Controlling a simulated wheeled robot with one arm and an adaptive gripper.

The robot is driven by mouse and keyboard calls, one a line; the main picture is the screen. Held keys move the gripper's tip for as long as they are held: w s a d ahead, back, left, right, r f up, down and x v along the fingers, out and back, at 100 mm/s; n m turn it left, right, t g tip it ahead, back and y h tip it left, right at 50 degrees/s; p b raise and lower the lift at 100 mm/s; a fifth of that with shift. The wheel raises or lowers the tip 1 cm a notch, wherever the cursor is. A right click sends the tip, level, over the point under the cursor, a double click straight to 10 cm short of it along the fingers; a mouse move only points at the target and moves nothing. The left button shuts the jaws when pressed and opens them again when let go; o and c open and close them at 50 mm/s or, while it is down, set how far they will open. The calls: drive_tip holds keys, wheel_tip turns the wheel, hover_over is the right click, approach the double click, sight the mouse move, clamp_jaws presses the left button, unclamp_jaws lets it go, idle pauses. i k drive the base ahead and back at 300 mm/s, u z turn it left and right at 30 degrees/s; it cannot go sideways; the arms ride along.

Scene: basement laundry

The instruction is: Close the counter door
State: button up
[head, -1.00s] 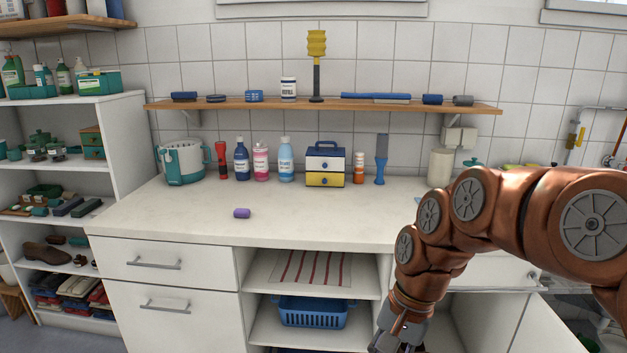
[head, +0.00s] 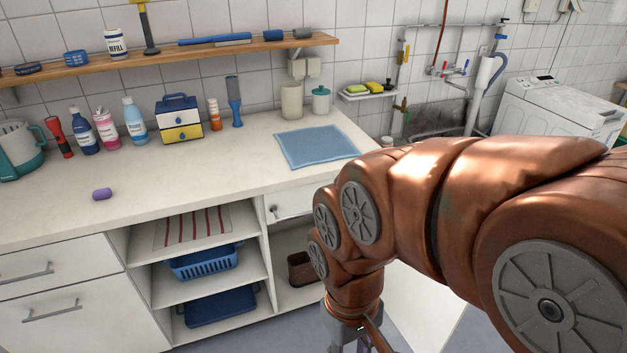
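The white counter (head: 230,160) has an open compartment at its right end, below a small drawer (head: 290,203). The counter door appears as a white panel (head: 425,305) standing open to the right of that compartment, partly hidden behind my copper arm. My gripper (head: 350,345) hangs at the bottom edge of the head view, in front of the compartment and to the left of the door panel. Its fingers are mostly cut off by the frame, so I cannot see whether they are open or touching anything.
A blue cloth (head: 315,146) lies on the counter. A white washing machine (head: 560,115) stands at the back right.

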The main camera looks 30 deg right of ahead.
sight(426, 312)
drive_tip(key=k, duration=0.5)
drive_tip(key=u, duration=2.85)
drive_tip(key=k, duration=2.95)
drive_tip(key=z, duration=1.4)
